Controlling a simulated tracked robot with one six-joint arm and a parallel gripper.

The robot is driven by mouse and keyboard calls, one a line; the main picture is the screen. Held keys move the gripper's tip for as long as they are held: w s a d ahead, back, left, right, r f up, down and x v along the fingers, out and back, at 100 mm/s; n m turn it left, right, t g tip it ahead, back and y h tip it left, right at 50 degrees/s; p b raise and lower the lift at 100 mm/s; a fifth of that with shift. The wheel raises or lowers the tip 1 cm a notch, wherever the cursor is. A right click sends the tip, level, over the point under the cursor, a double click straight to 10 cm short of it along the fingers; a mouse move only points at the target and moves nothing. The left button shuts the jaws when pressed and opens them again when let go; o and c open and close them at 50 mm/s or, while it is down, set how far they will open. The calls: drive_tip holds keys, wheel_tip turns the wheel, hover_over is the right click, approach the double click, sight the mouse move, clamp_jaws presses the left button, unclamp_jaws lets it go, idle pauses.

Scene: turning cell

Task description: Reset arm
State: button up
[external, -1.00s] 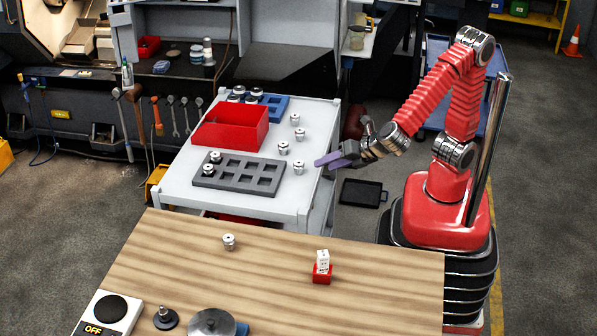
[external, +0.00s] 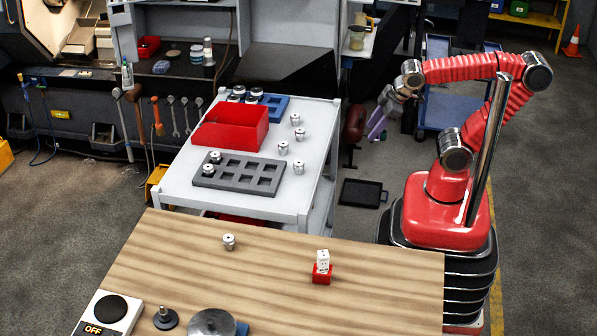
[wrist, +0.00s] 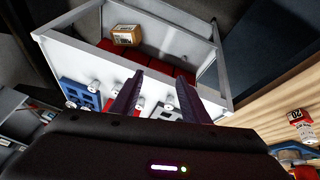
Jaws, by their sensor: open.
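My gripper (external: 377,128) is raised to the right of the white cart (external: 331,150) in the external view, with its purple fingers pointing down. In the wrist view its two dark purple fingers (wrist: 155,92) stand apart with nothing held between them.
A red bin (external: 232,130) and a blue tray (external: 273,106) sit on the cart. The wooden table (external: 180,262) in front holds one silver part (external: 229,241) and a red block with a white piece (external: 322,266). A black tray (external: 361,193) lies on the floor.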

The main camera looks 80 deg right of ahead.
drive_tip(key=m, duration=0.1)
drive_tip(key=s+m, duration=0.1)
drive_tip(key=shift+s+d+r+m+y, duration=0.2)
drive_tip(key=shift+r+m+y, duration=0.1)
drive_tip(key=shift+r+y, duration=0.1)
idle(1.1)
